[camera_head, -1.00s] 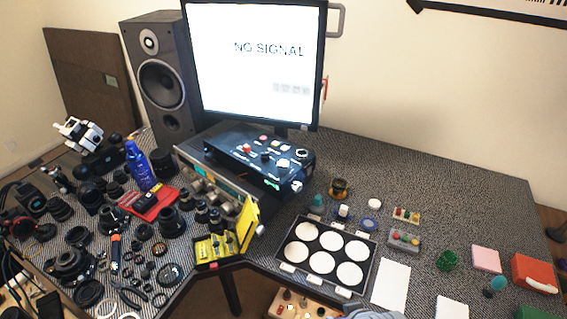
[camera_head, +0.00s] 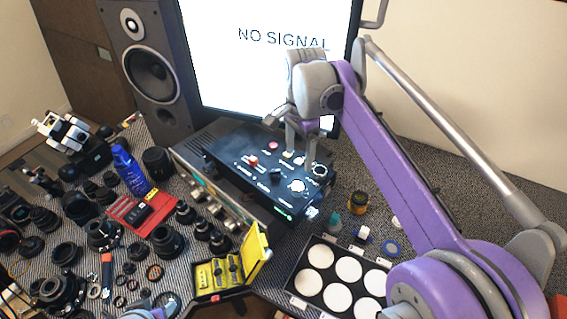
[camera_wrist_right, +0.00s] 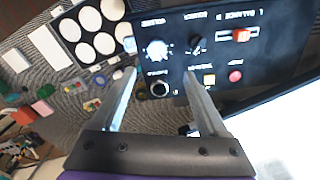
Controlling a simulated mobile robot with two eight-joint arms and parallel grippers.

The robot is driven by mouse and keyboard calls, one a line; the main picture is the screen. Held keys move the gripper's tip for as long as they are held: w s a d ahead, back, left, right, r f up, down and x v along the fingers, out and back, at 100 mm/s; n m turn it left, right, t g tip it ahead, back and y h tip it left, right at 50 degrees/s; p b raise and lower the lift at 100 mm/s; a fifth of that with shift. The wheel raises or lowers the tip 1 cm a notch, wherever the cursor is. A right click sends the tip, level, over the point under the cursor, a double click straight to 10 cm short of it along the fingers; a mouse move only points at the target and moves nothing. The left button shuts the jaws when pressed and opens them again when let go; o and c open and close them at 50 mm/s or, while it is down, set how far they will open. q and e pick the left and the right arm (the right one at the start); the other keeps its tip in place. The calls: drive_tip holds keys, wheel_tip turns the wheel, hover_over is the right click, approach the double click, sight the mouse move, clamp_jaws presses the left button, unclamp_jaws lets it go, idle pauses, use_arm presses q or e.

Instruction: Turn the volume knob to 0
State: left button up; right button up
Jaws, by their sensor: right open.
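The black control box (camera_head: 235,165) stands on the grey equipment below the monitor. Its white volume knob (camera_head: 298,185) is near the box's front right corner. The same knob (camera_wrist_right: 157,50), beside the VOLUME label, shows in the right wrist view. I cannot read its setting. My right gripper (camera_head: 301,152) points down over the right part of the box, open. In the wrist view its fingers (camera_wrist_right: 160,75) are spread, with the knob just beyond the gap between their tips and nothing held.
The monitor (camera_head: 270,45) rises behind. A yellow case (camera_head: 222,275) is in front. Lens parts crowd the left.

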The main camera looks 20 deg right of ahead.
sight(298, 186)
drive_tip(key=f, duration=1)
drive_tip(key=shift+s+a+f+b, duration=0.1)
drive_tip(key=shift+s+f+b, duration=0.1)
drive_tip(key=shift+s+b, duration=0.15)
clamp_jaws()
